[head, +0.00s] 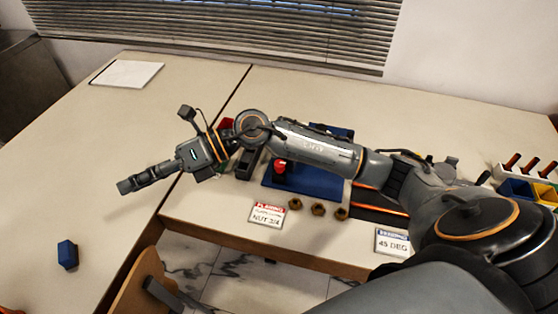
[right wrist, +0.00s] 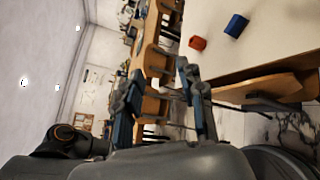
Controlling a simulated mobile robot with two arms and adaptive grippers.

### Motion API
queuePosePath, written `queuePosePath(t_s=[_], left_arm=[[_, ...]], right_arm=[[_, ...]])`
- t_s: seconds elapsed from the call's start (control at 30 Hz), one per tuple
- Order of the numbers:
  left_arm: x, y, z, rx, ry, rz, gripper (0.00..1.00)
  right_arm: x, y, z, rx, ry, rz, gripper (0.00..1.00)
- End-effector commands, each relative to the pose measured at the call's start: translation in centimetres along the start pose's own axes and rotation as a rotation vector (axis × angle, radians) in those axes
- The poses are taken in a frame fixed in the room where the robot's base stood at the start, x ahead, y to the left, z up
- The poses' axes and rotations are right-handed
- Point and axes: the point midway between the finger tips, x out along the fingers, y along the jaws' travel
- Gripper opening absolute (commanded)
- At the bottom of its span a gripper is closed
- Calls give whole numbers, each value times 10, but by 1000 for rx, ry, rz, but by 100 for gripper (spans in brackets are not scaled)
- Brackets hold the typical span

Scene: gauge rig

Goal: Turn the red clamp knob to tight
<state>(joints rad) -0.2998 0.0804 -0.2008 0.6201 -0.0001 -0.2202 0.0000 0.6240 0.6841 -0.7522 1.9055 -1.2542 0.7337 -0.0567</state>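A small red knob (head: 280,165) on a dark post stands on a blue plate (head: 305,183) in the head view, just below my right forearm. My arm hides part of the rig behind it. My right gripper (head: 128,186) is well to the left of the knob, over the left table, and points away from it. In the right wrist view my right gripper's two fingers (right wrist: 163,100) stand apart with nothing between them. The knob does not show in that view. My left gripper is in neither view.
A blue block (head: 68,254) lies on the left table; an orange block (right wrist: 198,43) shows in the wrist view. Signs reading "NUT 3/4" (head: 267,214) and "45 DEG" (head: 392,242) stand at the front edge, with brass nuts (head: 318,208) between. Coloured bins (head: 515,190) are right.

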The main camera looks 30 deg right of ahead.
Motion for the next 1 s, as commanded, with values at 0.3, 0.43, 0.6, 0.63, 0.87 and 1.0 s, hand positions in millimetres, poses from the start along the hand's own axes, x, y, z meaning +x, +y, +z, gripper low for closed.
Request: queuePosePath(t_s=[0.3,0.43,0.6,0.63,0.87,1.0], left_arm=[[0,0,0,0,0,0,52],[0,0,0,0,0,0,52],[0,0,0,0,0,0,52],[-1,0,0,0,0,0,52],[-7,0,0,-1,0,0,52],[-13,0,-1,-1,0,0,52]], right_arm=[[-179,-135,-17,-230,746,-700,39],[-255,-146,-7,-182,907,-906,39],[-297,-146,-3,-134,990,-1016,39],[-299,-147,-4,-131,993,-1021,39],[-294,-170,-25,-127,999,-1018,39],[-289,-193,-44,-128,999,-1015,39]])
